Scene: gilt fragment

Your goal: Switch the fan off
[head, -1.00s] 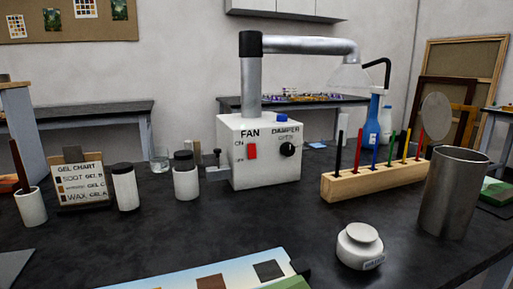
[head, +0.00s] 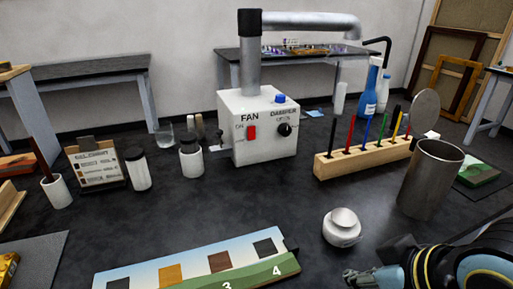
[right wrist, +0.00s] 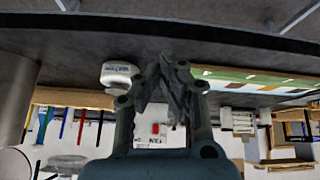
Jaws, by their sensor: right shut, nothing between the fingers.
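The fan box (head: 265,150) is a white box at the back middle of the dark bench, with a metal duct (head: 310,25) rising from it. Its front has a red rocker switch (head: 251,132) under the word FAN, with ON by its upper end; which way it is tipped is too small to tell. The switch also shows in the right wrist view (right wrist: 155,129), where the picture is upside down. My right gripper (head: 352,275) is at the lower right, in front of the white jar and well apart from the fan box. It is shut and empty (right wrist: 172,65). My left gripper is out of view.
A black damper knob (head: 285,129) sits right of the switch. A white lidded jar (head: 342,232), a metal beaker (head: 430,180) and a wooden rack (head: 365,158) of coloured sticks stand right. A numbered strip (head: 200,268) lies in front. The middle bench is clear.

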